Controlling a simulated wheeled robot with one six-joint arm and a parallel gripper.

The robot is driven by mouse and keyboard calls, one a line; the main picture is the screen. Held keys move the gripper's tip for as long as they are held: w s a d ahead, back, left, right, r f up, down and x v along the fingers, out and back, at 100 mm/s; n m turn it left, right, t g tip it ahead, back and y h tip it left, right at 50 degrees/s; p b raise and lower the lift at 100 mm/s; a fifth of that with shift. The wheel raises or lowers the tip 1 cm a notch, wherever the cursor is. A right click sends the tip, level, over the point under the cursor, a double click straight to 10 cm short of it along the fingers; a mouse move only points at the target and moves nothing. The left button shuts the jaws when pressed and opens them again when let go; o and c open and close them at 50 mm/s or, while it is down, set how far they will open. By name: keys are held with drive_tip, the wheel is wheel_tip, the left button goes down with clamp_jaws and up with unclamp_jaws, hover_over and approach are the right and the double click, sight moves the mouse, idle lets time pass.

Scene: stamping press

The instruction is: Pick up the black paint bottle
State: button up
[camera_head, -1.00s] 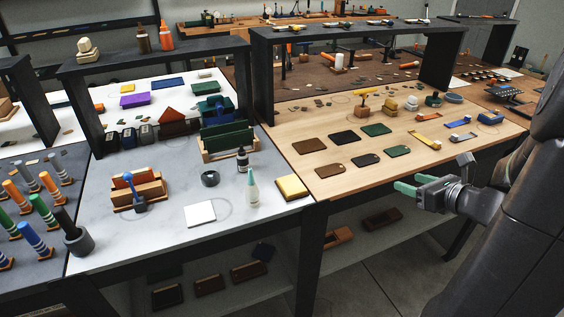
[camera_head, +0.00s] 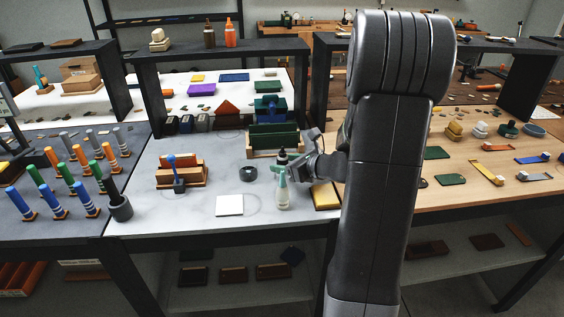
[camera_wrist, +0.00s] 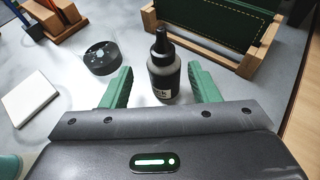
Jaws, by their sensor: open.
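The black paint bottle (camera_wrist: 163,68) stands upright on the grey tabletop in the wrist view, with a black tapered cap and a label near its base. My gripper (camera_wrist: 158,85) is open, with its two green fingers on either side of the bottle and gaps between fingers and bottle. In the head view my gripper (camera_head: 288,166) is at the bottle (camera_head: 282,156), which is partly hidden by a finger and by the white bottle in front.
A white bottle with a pale green tip (camera_head: 282,194) stands in front. A round black dish (camera_wrist: 101,58) is left of the bottle, and a wooden rack with green boards (camera_wrist: 160,20) is behind right.

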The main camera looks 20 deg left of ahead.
sight(278, 161)
drive_tip(key=x, duration=0.4)
drive_tip(key=shift+w+r, duration=0.1)
drive_tip(key=shift+w, duration=0.15)
drive_tip(key=shift+d, duration=0.1)
drive_tip(key=shift+c, duration=0.4)
drive_tip(key=c, duration=1)
drive_tip(key=shift+r, duration=0.15)
